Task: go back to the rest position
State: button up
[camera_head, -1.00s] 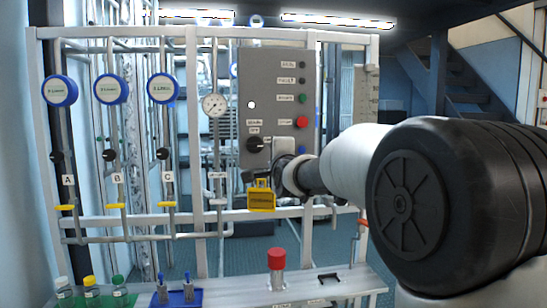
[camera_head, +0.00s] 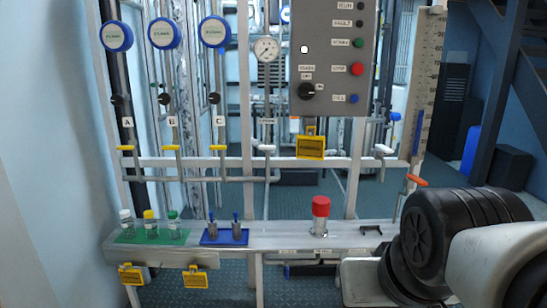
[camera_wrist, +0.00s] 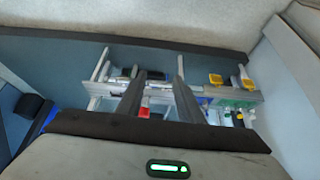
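My gripper (camera_wrist: 158,98) shows in the wrist view as two dark fingers standing apart, with nothing between them. It is open and empty, well away from the bench. In the head view my arm is folded at the lower right, and the gripper itself is not visible there. The grey control panel (camera_head: 327,20) has a black knob, coloured buttons and a yellow tag (camera_head: 311,146) hanging below it. A red-capped cylinder (camera_head: 320,207) stands upright on the bench; its red top also shows in the wrist view (camera_wrist: 143,112).
The bench (camera_head: 275,240) carries a green tray (camera_head: 128,237) with three capped bottles and a blue tray (camera_head: 210,240) with two blue-topped items. Gauges and valves A, B, C line the frame above. A stair (camera_head: 500,45) and dark boxes (camera_head: 510,167) are at right.

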notch_tip(320, 180, up, 26)
jog(key=s+p, duration=0.1)
jog(key=p, duration=2.5)
